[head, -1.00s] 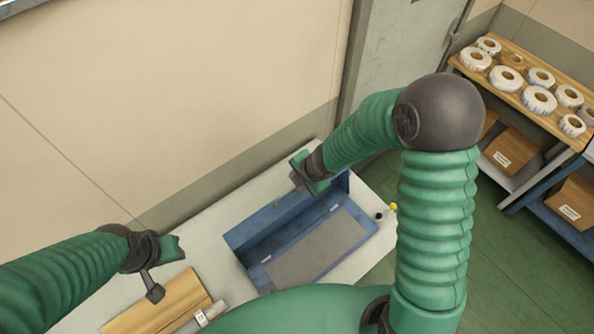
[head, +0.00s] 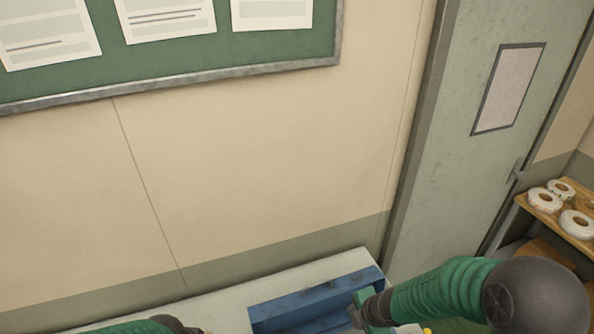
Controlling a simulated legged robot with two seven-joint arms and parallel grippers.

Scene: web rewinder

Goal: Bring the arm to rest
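My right arm comes in from the lower right, green and ribbed with a dark round elbow. My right gripper (head: 362,305) is at the lower edge, over the right part of a blue machine (head: 310,303). Its fingers are partly hidden and cut off, so I cannot tell whether it is open or shut. Of my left arm only a green and dark piece shows at the bottom edge. My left gripper is outside the view.
The machine sits on a pale table (head: 220,310) against a beige wall. A green notice board (head: 180,62) with papers hangs above. A grey door (head: 455,140) stands right of the wall. A wooden shelf (head: 551,222) at the far right holds white rolls (head: 545,200).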

